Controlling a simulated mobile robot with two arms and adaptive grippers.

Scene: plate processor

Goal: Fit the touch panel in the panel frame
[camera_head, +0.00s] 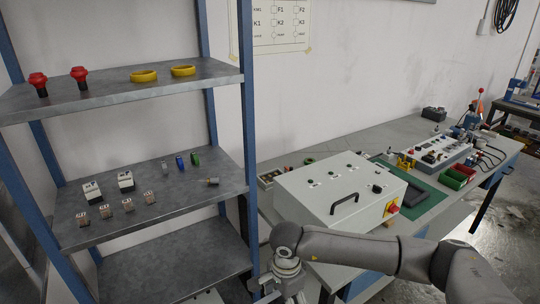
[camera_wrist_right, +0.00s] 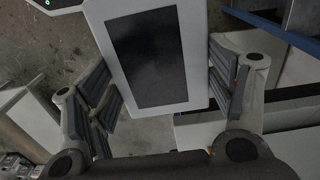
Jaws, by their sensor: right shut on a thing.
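The touch panel (camera_wrist_right: 145,58) is a white slab with a dark screen. In the right wrist view it sits between the two ribbed fingers of my right gripper (camera_wrist_right: 162,85), which is shut on it. In the head view my right arm comes in from the right, and its wrist is low in the picture, in front of the shelf rack and the bench; the panel cannot be made out there. I cannot clearly identify the panel frame in either view. My left gripper is out of view.
A shelf rack (camera_head: 170,88) at left holds red buttons (camera_head: 79,74), yellow rings (camera_head: 144,76) and small modules. On the bench, a grey enclosure (camera_head: 318,180) with a black handle (camera_head: 343,203) stands beside a green mat (camera_head: 428,203) and red and green bins (camera_head: 453,179).

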